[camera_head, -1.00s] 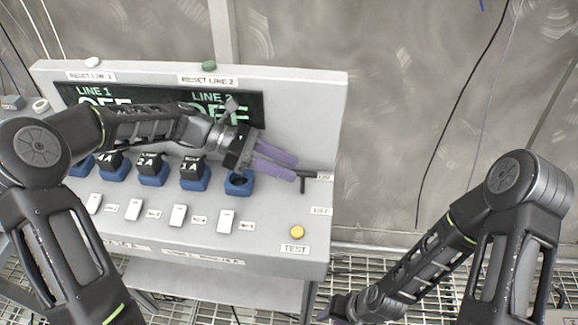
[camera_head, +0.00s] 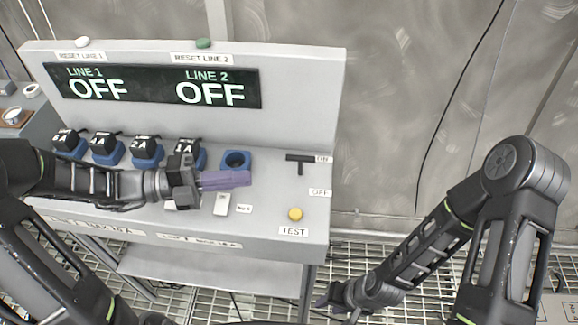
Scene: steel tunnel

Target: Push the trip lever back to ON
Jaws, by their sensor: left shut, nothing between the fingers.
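The trip lever (camera_head: 300,158) is a black T-shaped handle on the right part of the grey console. Its crossbar lies level with the upper label, whose small print looks like ON; the OFF label (camera_head: 320,193) is lower. My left gripper (camera_head: 248,177) has its purple fingers shut and empty, pointing right over the console, left of the lever and apart from it. My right gripper (camera_head: 322,302) hangs low in front of the console, near the floor grating; its finger gap is too small to make out.
The display (camera_head: 155,86) reads OFF for LINE 1 and LINE 2. A yellow TEST button (camera_head: 295,214) is below the lever. A green button (camera_head: 204,43) tops the console.

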